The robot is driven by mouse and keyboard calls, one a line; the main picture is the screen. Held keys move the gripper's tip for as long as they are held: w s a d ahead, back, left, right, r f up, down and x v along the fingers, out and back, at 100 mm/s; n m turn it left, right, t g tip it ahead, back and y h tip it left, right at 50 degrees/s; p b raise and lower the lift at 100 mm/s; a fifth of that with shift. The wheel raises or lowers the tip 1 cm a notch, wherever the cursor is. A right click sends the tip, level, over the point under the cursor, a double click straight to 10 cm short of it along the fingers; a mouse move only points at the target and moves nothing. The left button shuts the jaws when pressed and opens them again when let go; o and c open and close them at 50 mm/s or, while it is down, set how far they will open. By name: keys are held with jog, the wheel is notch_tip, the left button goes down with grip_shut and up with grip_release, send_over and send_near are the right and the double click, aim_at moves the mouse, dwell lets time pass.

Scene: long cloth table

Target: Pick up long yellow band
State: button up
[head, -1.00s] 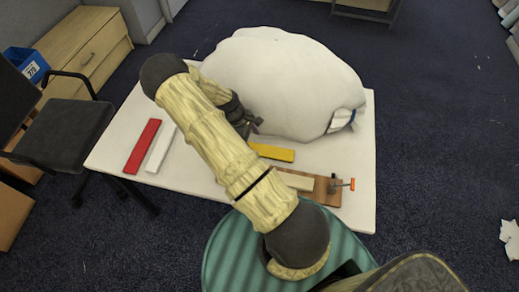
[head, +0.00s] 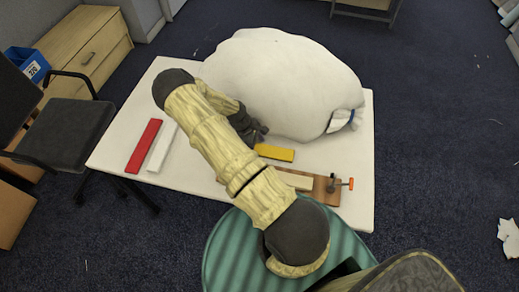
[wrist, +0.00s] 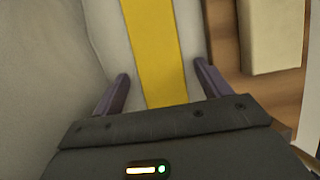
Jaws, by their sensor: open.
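The long yellow band (head: 275,153) lies flat on the white table, just in front of the big white sack. In the wrist view the yellow band (wrist: 157,50) runs from the top edge down to between my fingers. My gripper (wrist: 163,85) is open, with one dark finger on each side of the band and a gap on both sides. Neither finger touches it. In the head view my gripper (head: 258,138) is at the band's left end, and my arm hides part of that end.
The white sack (head: 285,80) bulks close behind the band. A wooden board (head: 322,190) with a pale block and an orange-handled clamp lies in front. A red bar (head: 143,146) and a white bar (head: 162,148) lie at the left.

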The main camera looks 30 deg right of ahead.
aim_at(257, 148)
dwell(0.3)
jog(key=c, duration=1.2)
notch_tip(257, 148, up, 10)
jog(key=shift+b, duration=0.7)
jog(key=shift+r, duration=0.1)
